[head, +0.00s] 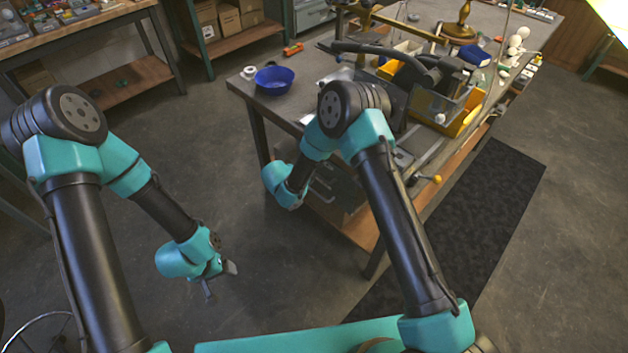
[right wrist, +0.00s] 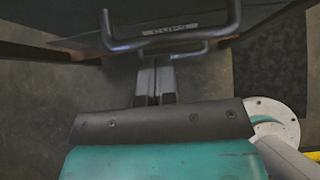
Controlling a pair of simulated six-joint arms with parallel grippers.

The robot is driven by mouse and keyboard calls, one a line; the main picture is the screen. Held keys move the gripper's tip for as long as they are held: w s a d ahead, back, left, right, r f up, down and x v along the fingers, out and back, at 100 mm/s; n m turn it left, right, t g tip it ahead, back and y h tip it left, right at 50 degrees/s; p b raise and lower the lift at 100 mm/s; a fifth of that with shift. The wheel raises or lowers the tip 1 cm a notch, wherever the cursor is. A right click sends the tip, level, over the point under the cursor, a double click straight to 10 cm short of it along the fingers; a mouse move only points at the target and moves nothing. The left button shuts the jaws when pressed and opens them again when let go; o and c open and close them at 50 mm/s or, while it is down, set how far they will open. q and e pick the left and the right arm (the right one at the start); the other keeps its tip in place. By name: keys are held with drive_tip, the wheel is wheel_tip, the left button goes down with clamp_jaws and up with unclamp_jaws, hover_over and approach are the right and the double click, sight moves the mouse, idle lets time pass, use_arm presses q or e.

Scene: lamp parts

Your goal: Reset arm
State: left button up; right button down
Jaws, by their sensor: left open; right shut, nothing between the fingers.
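My left gripper (head: 222,284) hangs over bare floor, left of the workbench and apart from everything, with its two fingers spread and nothing between them. My right arm is folded beside the front of the bench. In the head view its wrist shows next to the drawers, but its fingers are hidden. In the right wrist view my right gripper (right wrist: 155,75) has its fingers together, with nothing seen between them. They point toward a dark drawer front with a bar handle (right wrist: 170,42). I cannot tell whether they touch it.
The workbench (head: 305,70) carries a blue bowl (head: 274,80), a roll of tape (head: 249,72), an orange tool (head: 293,49), a yellow bin (head: 455,118) and a brass lamp base (head: 459,31). A drawer unit (head: 330,188) is under it. A dark mat (head: 490,205) lies right. Floor at left is free.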

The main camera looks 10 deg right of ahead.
drive_tip(key=shift+s+a+r, duration=0.35)
drive_tip(key=shift+a+r, duration=0.05)
drive_tip(key=shift+a, duration=0.1)
drive_tip(key=shift+f, duration=0.1)
drive_tip(key=s+d+f+m+g+y, duration=0.2)
drive_tip(key=s+d+m+g, duration=0.15)
drive_tip(key=s, duration=0.35)
drive_tip(key=s+d+f+m+g+y, duration=0.2)
drive_tip(key=s+m+g+y, duration=0.15)
drive_tip(key=s, duration=0.25)
drive_tip(key=s+d+f+m+g+y, duration=0.2)
drive_tip(key=s+d+f+m, duration=0.15)
drive_tip(key=s, duration=0.35)
drive_tip(key=s+d+r+m+t+y, duration=0.3)
drive_tip(key=s+d+m, duration=0.4)
drive_tip(key=m, duration=1)
drive_tip(key=s+r+t, duration=0.1)
drive_tip(key=s+r, duration=0.1)
drive_tip(key=shift+s+y, duration=0.35)
